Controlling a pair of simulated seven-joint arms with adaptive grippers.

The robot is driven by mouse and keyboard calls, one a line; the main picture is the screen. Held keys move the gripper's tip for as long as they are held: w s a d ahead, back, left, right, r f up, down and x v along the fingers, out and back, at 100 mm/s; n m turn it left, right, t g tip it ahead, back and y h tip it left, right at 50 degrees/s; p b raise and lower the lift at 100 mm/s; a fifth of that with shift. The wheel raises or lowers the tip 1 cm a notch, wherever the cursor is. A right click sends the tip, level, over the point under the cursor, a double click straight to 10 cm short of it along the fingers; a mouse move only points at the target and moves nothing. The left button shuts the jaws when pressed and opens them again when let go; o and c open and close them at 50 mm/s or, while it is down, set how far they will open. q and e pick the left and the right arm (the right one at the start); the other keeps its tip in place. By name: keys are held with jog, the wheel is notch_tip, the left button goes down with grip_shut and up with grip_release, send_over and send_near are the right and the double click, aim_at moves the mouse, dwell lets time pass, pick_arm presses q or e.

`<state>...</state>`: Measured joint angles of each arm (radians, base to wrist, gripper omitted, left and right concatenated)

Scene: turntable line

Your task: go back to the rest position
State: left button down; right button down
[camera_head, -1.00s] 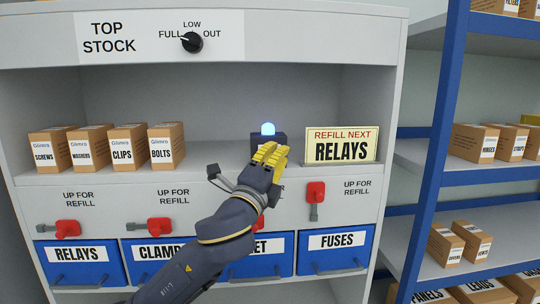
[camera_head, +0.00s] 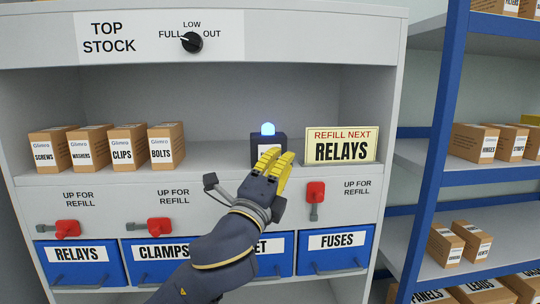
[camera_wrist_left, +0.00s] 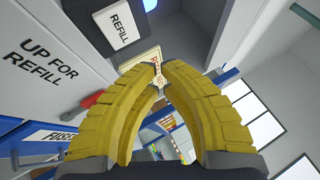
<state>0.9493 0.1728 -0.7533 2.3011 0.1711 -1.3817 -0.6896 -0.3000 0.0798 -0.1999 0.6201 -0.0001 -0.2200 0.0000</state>
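My left gripper (camera_head: 271,154) has yellow ribbed fingers and is in front of the upper shelf, just before a dark box (camera_head: 259,146) with a lit blue dome (camera_head: 268,128). Its fingers are together at the tips and nothing shows between them. In the left wrist view the bowed fingers (camera_wrist_left: 162,64) meet at their tips, and the dark box (camera_wrist_left: 112,20) reads REFILL, apart from them. The fingers hide part of the box in the head view. My right gripper is not in view.
A RELAYS sign (camera_head: 341,145) stands right of the box; cartons (camera_head: 88,148) stand left. Red levers (camera_head: 315,192) stick out below the shelf, above blue bins (camera_head: 336,252). A knob (camera_head: 191,42) is on the top panel. A blue rack (camera_head: 440,150) is at right.

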pick_arm(q)
jog(key=shift+s, duration=0.4)
